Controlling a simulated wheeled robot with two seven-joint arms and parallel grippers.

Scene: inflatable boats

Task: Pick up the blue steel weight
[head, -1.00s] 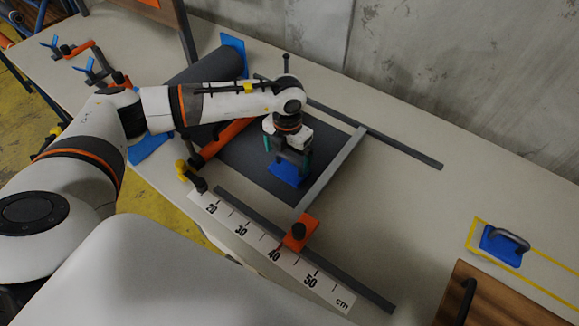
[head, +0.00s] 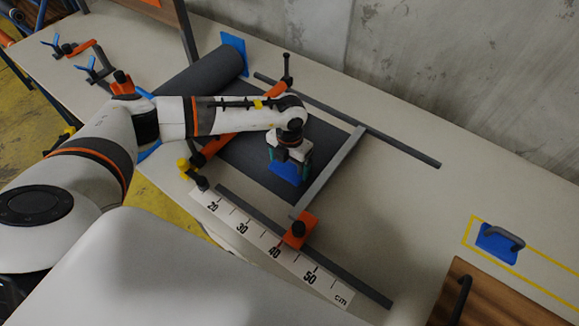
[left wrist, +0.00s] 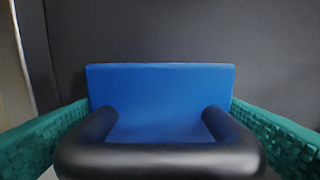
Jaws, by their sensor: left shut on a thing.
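The blue steel weight (head: 285,172) is a blue block with a dark rounded handle, under my left gripper (head: 290,162) over the dark rubber sheet. In the left wrist view the blue block (left wrist: 160,95) sits between the two green fingers, and its dark handle (left wrist: 160,158) spans between them. My left gripper is shut on this handle from above. Whether the block touches the sheet is hard to tell. A second blue weight (head: 492,240) with a grey handle sits inside a yellow taped outline at the right. My right gripper is out of view.
A grey crossbar (head: 335,170) with an orange block (head: 300,230) stands just right of the held weight. A dark roll (head: 200,85) lies at the sheet's back left. A white cm scale (head: 262,240) runs along the front. A concrete wall closes the back.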

